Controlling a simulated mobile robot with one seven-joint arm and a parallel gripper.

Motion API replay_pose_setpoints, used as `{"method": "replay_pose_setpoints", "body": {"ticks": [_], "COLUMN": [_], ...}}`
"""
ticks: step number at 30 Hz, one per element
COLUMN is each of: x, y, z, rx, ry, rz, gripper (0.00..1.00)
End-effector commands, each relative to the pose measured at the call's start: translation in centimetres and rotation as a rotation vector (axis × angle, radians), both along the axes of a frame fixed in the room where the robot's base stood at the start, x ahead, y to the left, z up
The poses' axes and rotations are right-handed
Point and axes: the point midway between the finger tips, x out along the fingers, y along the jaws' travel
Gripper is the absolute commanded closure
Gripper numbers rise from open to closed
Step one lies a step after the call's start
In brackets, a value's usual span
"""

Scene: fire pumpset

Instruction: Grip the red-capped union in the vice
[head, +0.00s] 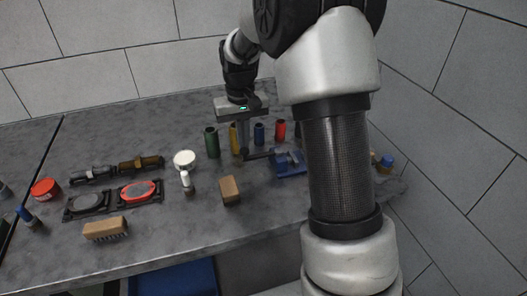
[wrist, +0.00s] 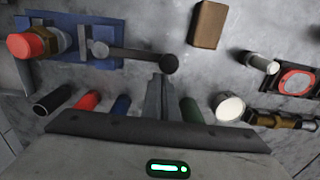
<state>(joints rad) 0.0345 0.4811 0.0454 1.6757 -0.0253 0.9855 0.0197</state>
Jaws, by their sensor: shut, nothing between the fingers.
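The red-capped union shows in the wrist view as a red cap (wrist: 22,45) on a brass body (wrist: 48,41), at the left end of the blue vice (wrist: 70,20). It seems to lie at the vice's jaws; I cannot tell whether they clamp it. The vice also shows in the head view (head: 291,168), where my arm partly covers that area and I cannot make out the union. The vice's dark handle (wrist: 135,54) ends in a round knob. My gripper (wrist: 160,82) is shut and empty, pointing down, with its tips close beside the knob; contact is unclear. It shows in the head view (head: 244,150).
Upright cylinders, including green (head: 212,142), blue (head: 259,133) and red (head: 280,130), stand close around my gripper. A brown block (head: 229,189) and a white round lid (head: 185,160) lie nearby. A brush (head: 105,229) lies near the front edge. The bench's front middle is clear.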

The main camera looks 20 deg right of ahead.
Motion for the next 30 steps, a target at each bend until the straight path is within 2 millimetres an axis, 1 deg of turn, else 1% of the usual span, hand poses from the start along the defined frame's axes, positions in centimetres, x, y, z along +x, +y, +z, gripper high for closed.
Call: {"method": "replay_pose_setpoints", "body": {"ticks": [8,19,30], "x": [-0.3,-1.9,-2.0], "y": [0.1,0.5,0.6], "z": [0.0,0.0,0.0], "rx": [0.000,0.000,0.000], "ry": [0.000,0.000,0.000], "rz": [0.000,0.000,0.000], "gripper": [1.00,1.00,1.00]}}
